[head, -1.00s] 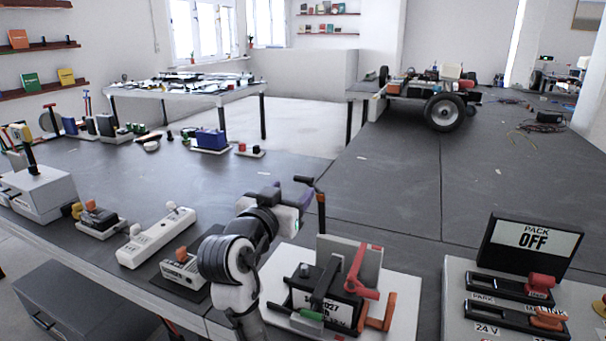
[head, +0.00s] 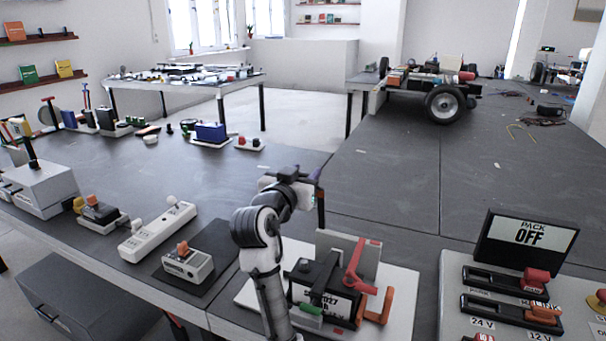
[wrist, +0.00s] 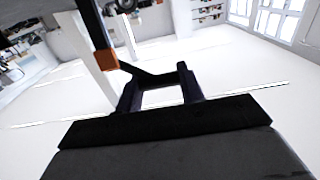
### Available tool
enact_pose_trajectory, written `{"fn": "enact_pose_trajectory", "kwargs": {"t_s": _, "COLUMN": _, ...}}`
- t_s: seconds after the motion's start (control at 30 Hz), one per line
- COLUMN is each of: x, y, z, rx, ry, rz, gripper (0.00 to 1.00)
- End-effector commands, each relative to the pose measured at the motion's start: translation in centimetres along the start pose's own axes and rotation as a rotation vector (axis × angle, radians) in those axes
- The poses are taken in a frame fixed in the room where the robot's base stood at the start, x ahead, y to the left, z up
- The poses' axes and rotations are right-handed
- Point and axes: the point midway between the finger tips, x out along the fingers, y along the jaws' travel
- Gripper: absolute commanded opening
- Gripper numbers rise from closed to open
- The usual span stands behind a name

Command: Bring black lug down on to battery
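The battery (head: 318,301), a dark block with a printed white label, sits on a white board (head: 402,300) on the near bench. A dark upright post (head: 321,208) with an orange-brown part stands behind it. It also shows in the wrist view (wrist: 92,25), where a black bar runs from its orange collar (wrist: 105,60) to my fingertips. I take this bar to be the black lug, raised. My gripper (head: 316,175) is above and behind the battery. In the wrist view my gripper's (wrist: 160,82) fingers stand apart with a clear gap; whether they touch the bar is unclear.
A red lever (head: 355,268) and an orange bracket (head: 387,305) stand at the battery's right. A switch panel with a "PACK OFF" sign (head: 528,240) is further right.

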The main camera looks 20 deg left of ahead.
Motion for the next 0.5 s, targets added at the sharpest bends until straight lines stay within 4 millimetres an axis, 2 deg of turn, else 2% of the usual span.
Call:
{"fn": "enact_pose_trajectory", "kwargs": {"t_s": 0.03, "x": -0.01, "y": 0.01, "z": 0.01, "rx": 0.0, "ry": 0.0, "rz": 0.0, "gripper": 0.3}}
{"fn": "enact_pose_trajectory", "kwargs": {"t_s": 0.27, "x": -0.02, "y": 0.01, "z": 0.01, "rx": 0.0, "ry": 0.0, "rz": 0.0, "gripper": 0.0}}
{"fn": "enact_pose_trajectory", "kwargs": {"t_s": 0.5, "x": -0.23, "y": 0.01, "z": 0.27, "rx": 0.0, "ry": 0.012, "rz": 0.001, "gripper": 0.0}}
